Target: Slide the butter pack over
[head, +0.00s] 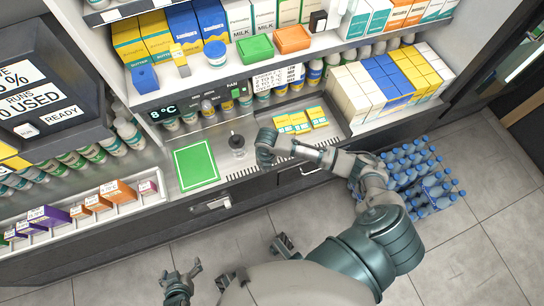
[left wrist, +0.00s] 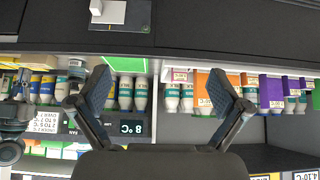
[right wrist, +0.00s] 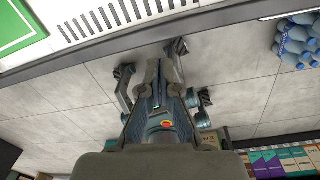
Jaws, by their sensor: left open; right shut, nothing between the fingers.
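Several yellow packs with green markings (head: 300,121), which look like the butter packs, lie in a recess of the lower counter in the head view. A green mat with a white border (head: 196,165) lies left of them. My right gripper (head: 266,148) is over the counter between mat and packs, apart from the packs as far as I can tell. In the right wrist view it is shut and empty (right wrist: 154,68). My left gripper (head: 183,272) is open and empty, low over the floor in front of the counter; its spread fingers show in the left wrist view (left wrist: 157,82).
A clear container with a dark top (head: 237,144) stands between mat and right gripper. A vent strip (head: 243,173) runs along the counter's front. Upper shelves hold yellow and blue cartons (head: 141,40) and milk cartons. Blue-capped bottles (head: 410,170) stand on the floor at right.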

